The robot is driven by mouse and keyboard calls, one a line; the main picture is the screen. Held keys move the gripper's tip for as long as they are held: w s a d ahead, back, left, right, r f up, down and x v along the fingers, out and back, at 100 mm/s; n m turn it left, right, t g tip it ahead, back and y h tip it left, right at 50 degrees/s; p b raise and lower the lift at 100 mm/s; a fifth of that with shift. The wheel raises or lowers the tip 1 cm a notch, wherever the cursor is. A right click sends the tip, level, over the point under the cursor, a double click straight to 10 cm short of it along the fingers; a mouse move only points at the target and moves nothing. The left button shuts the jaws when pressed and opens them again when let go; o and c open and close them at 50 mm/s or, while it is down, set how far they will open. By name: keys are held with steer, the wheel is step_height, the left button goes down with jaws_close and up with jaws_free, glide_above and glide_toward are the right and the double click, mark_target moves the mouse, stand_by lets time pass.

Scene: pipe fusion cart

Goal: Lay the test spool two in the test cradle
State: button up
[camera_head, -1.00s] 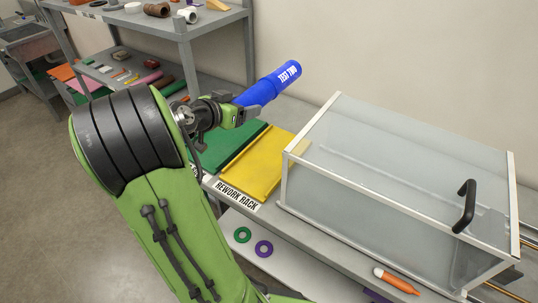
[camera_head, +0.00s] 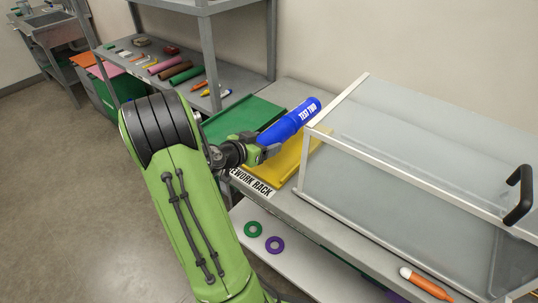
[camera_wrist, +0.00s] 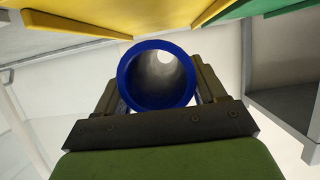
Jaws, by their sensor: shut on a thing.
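The blue test spool two (camera_head: 290,122), a hollow tube with white "TEST TWO" lettering, is held in my gripper (camera_head: 262,150). It is above the yellow and green trays and tilts up toward the right in the head view. In the wrist view its round open end (camera_wrist: 157,76) sits between the two fingers of my gripper (camera_wrist: 158,92), which are shut on its sides. I cannot tell which thing is the test cradle.
A yellow tray (camera_head: 285,173) labelled "REWORK RACK" and a green tray (camera_head: 225,124) lie on the grey bench. A clear-walled box with a black handle (camera_head: 519,195) stands to the right. An orange marker (camera_head: 428,284) lies in front. Green (camera_head: 253,229) and purple (camera_head: 275,245) rings lie on the lower shelf.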

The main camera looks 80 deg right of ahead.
step_height(320, 180, down, 4)
steer(key=shift+s+b, duration=0.1)
steer(key=shift+b, duration=0.4)
steer(key=shift+r, duration=0.1)
steer(key=o, duration=1.3)
steer(key=v, duration=1.2)
steer(key=shift+a, duration=0.15)
